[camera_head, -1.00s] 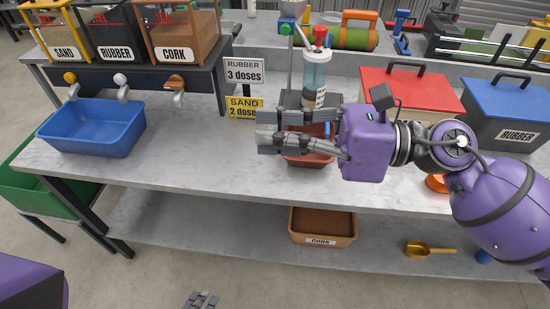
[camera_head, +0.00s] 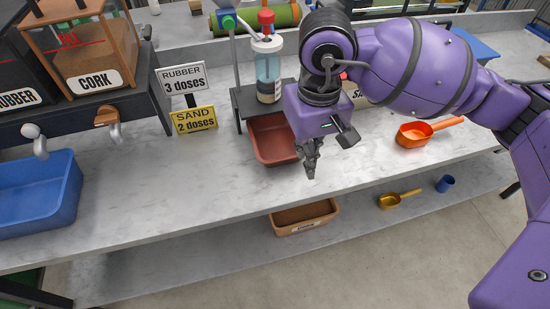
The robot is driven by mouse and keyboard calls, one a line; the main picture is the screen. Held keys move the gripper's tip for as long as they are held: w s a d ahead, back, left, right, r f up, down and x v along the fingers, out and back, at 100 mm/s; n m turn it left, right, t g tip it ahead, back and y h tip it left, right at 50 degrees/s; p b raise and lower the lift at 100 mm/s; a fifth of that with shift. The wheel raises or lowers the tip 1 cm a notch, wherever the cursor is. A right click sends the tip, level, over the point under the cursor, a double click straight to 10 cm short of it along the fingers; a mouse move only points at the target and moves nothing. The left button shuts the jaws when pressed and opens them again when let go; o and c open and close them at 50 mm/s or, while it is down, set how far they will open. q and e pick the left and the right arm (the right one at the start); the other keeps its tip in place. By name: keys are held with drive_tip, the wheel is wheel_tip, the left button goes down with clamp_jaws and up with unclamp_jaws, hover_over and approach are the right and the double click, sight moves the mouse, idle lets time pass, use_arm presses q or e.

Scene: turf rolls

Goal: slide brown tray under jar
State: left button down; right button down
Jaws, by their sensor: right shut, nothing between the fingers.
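The reddish-brown tray (camera_head: 272,145) is on the grey worktop, just in front of the black stand (camera_head: 243,103). Its back edge meets the stand's underside region, but how far it reaches under is hidden. The clear jar (camera_head: 267,72), with a red top and dark contents, stands upright on the black stand, above and behind the tray. My right gripper (camera_head: 311,172) is shut and empty, pointing down just right of the tray and apart from it. My right wrist hides part of the stand's right side. My left gripper is not in view.
An orange scoop (camera_head: 415,135) lies on the worktop at right. A brown CORK bin (camera_head: 303,217), a yellow scoop (camera_head: 397,199) and a blue cup (camera_head: 445,183) are on the lower shelf. A blue bin (camera_head: 35,195) is at left.

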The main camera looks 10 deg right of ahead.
wheel_tip(320, 180, down, 10)
drive_tip(key=shift+s+a+r+p, duration=0.1)
drive_tip(key=shift+s+p, duration=0.05)
drive_tip(key=shift+p, duration=0.15)
drive_tip(key=w, duration=0.3)
drive_tip(key=shift+w+a+r+p, duration=0.1)
drive_tip(key=shift+w+a+p, duration=0.05)
drive_tip(key=shift+w+p, duration=0.2)
drive_tip(key=shift+w, duration=0.3)
